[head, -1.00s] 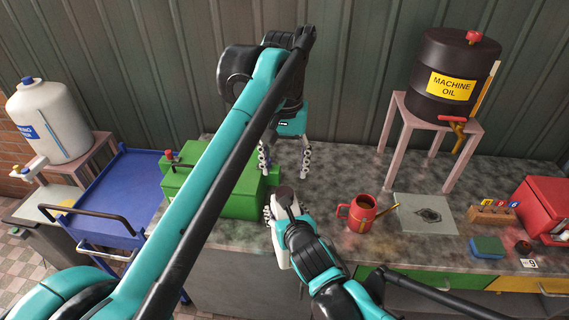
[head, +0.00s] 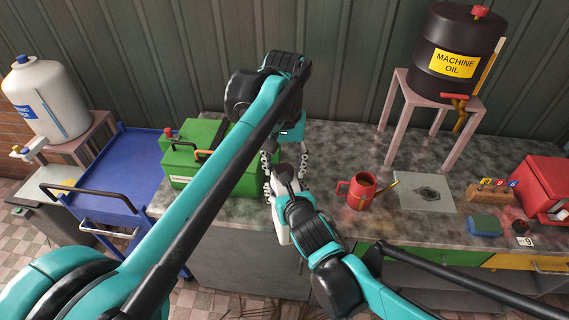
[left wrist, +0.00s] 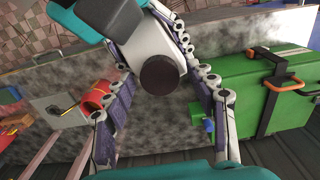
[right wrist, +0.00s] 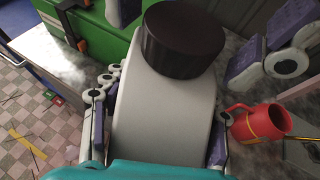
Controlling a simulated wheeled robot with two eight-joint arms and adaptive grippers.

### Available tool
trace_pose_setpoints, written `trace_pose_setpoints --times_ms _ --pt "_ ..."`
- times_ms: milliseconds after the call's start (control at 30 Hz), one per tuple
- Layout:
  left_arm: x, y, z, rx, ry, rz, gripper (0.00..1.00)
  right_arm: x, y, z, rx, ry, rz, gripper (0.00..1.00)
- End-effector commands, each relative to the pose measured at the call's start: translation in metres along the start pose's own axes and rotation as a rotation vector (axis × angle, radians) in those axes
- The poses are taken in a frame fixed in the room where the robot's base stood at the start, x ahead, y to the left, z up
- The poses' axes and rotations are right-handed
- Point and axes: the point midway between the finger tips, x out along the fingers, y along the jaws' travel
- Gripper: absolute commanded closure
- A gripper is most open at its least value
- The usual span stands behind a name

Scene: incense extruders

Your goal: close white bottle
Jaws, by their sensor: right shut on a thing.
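The white bottle (right wrist: 165,115) is held in my right gripper (right wrist: 155,135), whose fingers lie along both sides of its body. A dark round cap (right wrist: 182,40) sits on top of the bottle; whether it is tight cannot be told. The cap faces my left gripper in the left wrist view (left wrist: 160,74). My left gripper (left wrist: 162,98) is open, its jointed fingers spread on either side of the cap with gaps. In the head view my left gripper (head: 286,175) is above the bottle (head: 281,228), which the right gripper partly hides.
The bottle is held near the counter's front edge. A green box (head: 195,165) is close on the left, and a red mug (head: 361,192) is on the right. A machine oil drum (head: 456,55) on a stand is farther right. A blue cart (head: 120,175) is at the left.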

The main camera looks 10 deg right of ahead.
Motion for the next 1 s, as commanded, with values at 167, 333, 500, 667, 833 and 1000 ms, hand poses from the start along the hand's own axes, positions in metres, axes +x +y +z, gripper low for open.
trace_pose_setpoints --times_ms 167,333,500,667,833,1000 --pt "-0.0002 0.0000 -0.0001 0.000 0.000 0.000 0.93 0.0000 0.0001 0.0007 0.000 -0.001 0.000 1.00" --pt "-0.0002 -0.0001 -0.0001 0.007 0.000 0.000 0.93 0.0000 0.0001 0.0007 0.000 -0.002 0.000 1.00" --pt "-0.0002 -0.0001 -0.0001 0.009 0.000 0.000 0.56 0.0001 0.0001 0.0008 0.000 -0.002 0.000 1.00" --pt "-0.0002 -0.0001 -0.0001 0.009 0.000 0.000 0.35 0.0000 0.0001 0.0008 0.000 -0.002 0.000 1.00" --pt "-0.0003 0.0000 -0.0001 0.009 0.000 0.000 0.35 0.0000 0.0001 0.0007 0.000 -0.001 0.000 1.00" --pt "-0.0083 0.0001 -0.0004 0.009 0.000 0.000 0.35 0.0000 0.0001 0.0006 0.000 -0.001 0.000 1.00"
